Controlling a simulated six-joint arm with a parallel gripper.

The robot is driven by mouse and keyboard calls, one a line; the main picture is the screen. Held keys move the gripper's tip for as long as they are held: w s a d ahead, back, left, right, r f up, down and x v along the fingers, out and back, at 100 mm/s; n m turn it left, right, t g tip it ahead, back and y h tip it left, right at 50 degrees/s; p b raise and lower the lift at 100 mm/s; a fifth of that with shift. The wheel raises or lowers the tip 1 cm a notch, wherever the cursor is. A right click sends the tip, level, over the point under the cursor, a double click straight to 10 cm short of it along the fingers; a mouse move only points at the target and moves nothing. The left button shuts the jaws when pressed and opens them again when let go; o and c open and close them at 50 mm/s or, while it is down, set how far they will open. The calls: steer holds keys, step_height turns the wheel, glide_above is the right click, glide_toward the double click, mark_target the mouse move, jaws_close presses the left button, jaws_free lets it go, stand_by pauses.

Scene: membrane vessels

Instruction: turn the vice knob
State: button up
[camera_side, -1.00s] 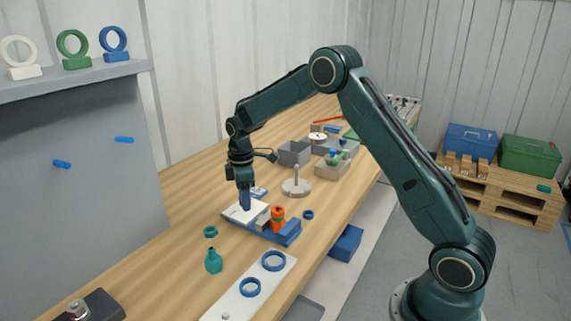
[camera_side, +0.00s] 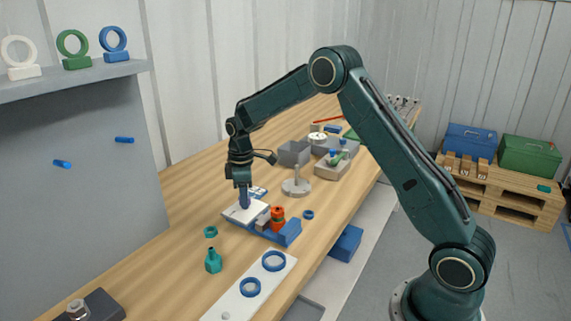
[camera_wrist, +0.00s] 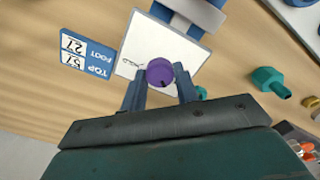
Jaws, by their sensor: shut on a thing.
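The purple knob (camera_wrist: 160,71) shows in the wrist view above a white plate (camera_wrist: 136,45). My gripper (camera_wrist: 160,82) has one finger on each side of the knob and is shut on it. In the side view, my gripper (camera_side: 244,201) points down at the white plate (camera_side: 235,215) of the blue-based vice (camera_side: 288,236). The knob is hidden by my fingers there. An orange part (camera_side: 277,212) stands upright on the vice, right of the white plate.
A blue label card (camera_wrist: 86,52) lies beside the plate. A grey stand with a post (camera_side: 296,187) and bins (camera_side: 294,153) are behind. Bare wood lies to the left.

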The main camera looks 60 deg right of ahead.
steer(key=m, duration=0.6)
steer(key=shift+m, duration=0.4)
steer(key=m, duration=0.3)
steer(key=shift+r+m, duration=0.1)
steer(key=shift+m, duration=0.3)
steer(key=m, duration=0.3)
steer(key=shift+m, duration=0.3)
steer(key=m, duration=0.4)
steer(key=shift+d+m, duration=0.1)
steer(key=shift+m, duration=1.9)
steer(key=o, duration=1)
step_height(320, 180, up, 14)
steer(key=shift+f, duration=0.1)
